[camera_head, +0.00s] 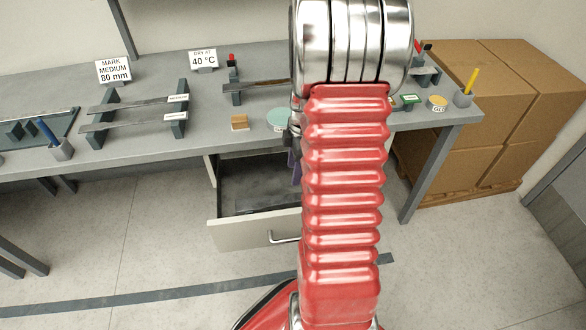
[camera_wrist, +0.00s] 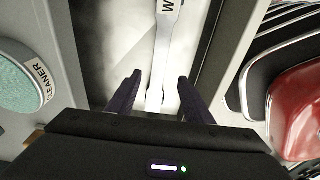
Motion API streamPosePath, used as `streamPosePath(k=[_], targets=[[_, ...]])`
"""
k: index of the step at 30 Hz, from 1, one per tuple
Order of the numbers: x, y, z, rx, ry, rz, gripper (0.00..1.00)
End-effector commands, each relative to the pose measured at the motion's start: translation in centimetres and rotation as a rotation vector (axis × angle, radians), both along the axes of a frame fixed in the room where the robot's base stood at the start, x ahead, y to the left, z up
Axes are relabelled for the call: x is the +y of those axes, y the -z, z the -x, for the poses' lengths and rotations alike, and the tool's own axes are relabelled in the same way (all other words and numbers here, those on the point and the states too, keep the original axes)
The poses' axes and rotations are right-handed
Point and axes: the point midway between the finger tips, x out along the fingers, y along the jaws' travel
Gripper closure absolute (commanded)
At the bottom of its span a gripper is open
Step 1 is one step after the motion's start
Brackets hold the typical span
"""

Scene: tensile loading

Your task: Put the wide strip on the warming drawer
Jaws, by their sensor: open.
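The wide strip (camera_wrist: 164,50) shows in the wrist view as a pale metal bar with widened ends and a label starting with W. It lies along the grey floor of the open warming drawer (camera_head: 240,236); the drawer's floor also shows in the wrist view (camera_wrist: 115,45). My gripper (camera_wrist: 158,82) is open over the drawer, with its two dark fingers on either side of the strip's near end. I cannot tell whether they touch it. In the head view my arm hides the strip and most of my gripper; one purple finger shows.
The grey bench (camera_head: 55,82) stands above the drawer. Cardboard boxes (camera_head: 500,110) stand at the right.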

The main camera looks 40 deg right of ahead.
Motion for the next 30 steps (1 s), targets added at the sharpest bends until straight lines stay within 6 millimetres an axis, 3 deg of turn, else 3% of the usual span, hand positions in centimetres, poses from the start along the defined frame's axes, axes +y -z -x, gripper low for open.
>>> streamPosePath(k=[9, 14, 23, 30], targets=[[0.1, -0.1, 0.0, -0.001, 0.001, 0.0, 0.53], [1.2, -1.4, -0.5, -0.007, 0.027, 0.011, 0.53], [6.9, -7.6, -1.6, -0.051, 0.183, 0.048, 0.53], [12.1, -12.2, -1.2, -0.103, 0.33, 0.06, 0.53]])
